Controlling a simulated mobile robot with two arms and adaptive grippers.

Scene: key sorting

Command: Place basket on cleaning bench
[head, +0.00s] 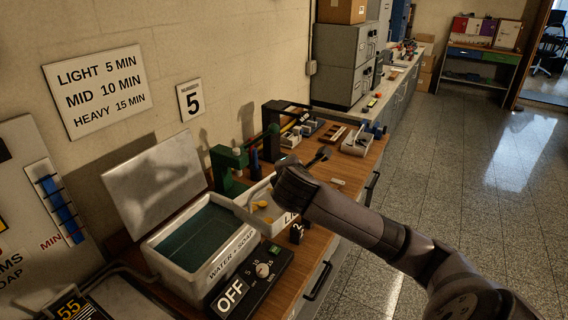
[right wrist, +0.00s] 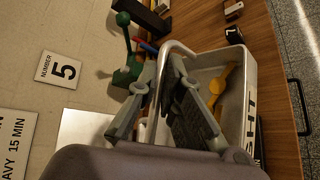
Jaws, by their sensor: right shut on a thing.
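A light grey metal basket (head: 262,223) is over the wooden cleaning bench (head: 340,200), just right of the water and soap tub. A label starting "LI" shows on its wall, and yellow pieces lie inside. In the right wrist view, the basket (right wrist: 251,103) shows a yellow key-like piece (right wrist: 219,82) inside. My right gripper (head: 285,182) is shut on the basket's handle (right wrist: 187,48). Whether the basket's underside touches the bench is hidden. My left gripper is not in view.
The open tub (head: 197,240) of greenish liquid stands left of the basket, its lid (head: 150,186) raised. A dial box (head: 255,275) marked OFF sits in front. A green press (head: 228,165), a small tray (head: 356,143) and tools stand behind.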

